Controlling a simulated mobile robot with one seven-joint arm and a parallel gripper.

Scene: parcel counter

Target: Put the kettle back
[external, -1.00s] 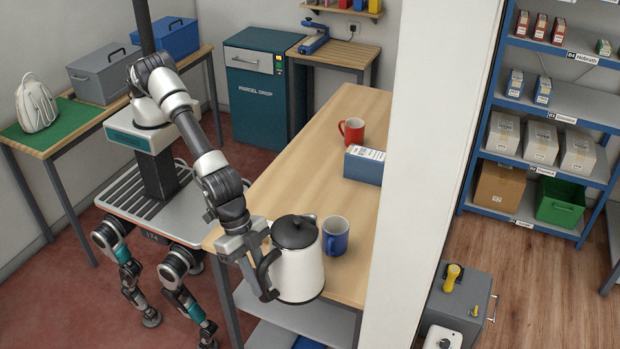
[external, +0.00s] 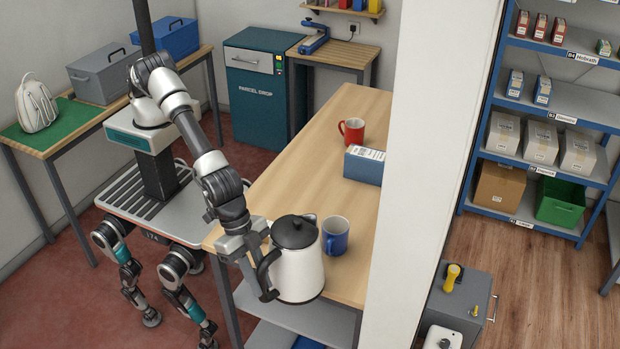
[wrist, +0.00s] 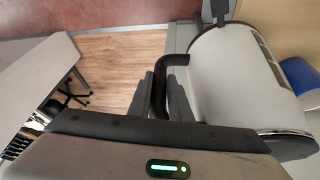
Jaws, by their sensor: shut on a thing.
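The kettle (external: 297,268) is white with a black lid and a black handle. It is upright at the near end of the wooden counter (external: 322,172). My gripper (external: 268,294) is shut on its handle, on the kettle's left side. In the wrist view the gripper's fingers (wrist: 165,98) close around the dark handle, beside the white kettle body (wrist: 250,85). I cannot tell whether the kettle's bottom is resting on anything; it overlaps the counter's front edge in the picture.
A blue mug (external: 335,235) stands just right of the kettle. A red mug (external: 352,131) and a blue and white box (external: 364,165) are farther back on the counter. A white pillar (external: 430,150) borders the counter's right side. The counter's middle left is clear.

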